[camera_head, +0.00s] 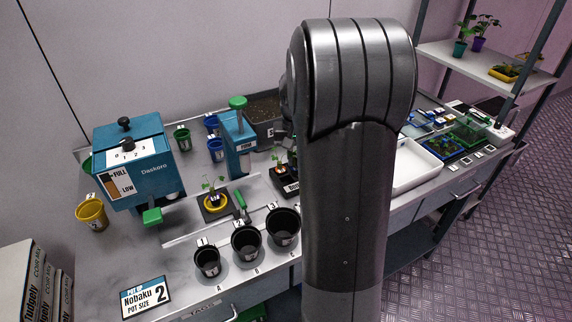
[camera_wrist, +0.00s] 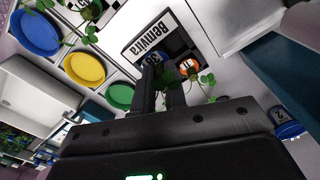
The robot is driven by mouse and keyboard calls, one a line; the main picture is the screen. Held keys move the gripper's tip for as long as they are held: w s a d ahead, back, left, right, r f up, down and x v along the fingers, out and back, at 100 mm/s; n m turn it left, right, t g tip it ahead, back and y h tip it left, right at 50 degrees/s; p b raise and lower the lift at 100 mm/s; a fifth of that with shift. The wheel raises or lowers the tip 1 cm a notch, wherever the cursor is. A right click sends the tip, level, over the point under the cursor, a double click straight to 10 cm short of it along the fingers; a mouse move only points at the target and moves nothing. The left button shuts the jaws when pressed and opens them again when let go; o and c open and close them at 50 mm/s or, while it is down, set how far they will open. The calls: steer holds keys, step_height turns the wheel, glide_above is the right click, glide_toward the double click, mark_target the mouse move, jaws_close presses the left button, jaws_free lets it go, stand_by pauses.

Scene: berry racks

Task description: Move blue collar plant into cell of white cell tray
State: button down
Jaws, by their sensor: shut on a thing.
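My gripper (camera_wrist: 165,85) shows in the wrist view with its two dark fingers close together. Green leaves show between and beside the fingers, so it is shut on a plant (camera_wrist: 207,80); the stem is mostly hidden. An orange collar (camera_wrist: 188,68) is just past the fingertips, and I cannot tell if it belongs to that plant. A black tray (camera_head: 288,187) with a small plant stands left of my arm. A white tray (camera_head: 422,163) is right of it; its cells are not clear.
A yellow-collar plant (camera_head: 214,201), black pots (camera_head: 246,243) and a blue dispenser (camera_head: 130,160) stand on the bench. Small trays (camera_head: 446,147) crowd the right end.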

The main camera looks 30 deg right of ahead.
steer(key=s+d+r, duration=0.5)
steer(key=s, duration=0.2)
steer(key=s+a+r, duration=0.2)
steer(key=s+a, duration=0.1)
steer(key=a, duration=0.4)
steer(key=shift+d+f, duration=0.15)
steer(key=shift+f, duration=5.95)
steer(key=c, duration=1.4)
jaws_free()
steer(key=shift+r, duration=4.5)
steer(key=shift+n, duration=0.3)
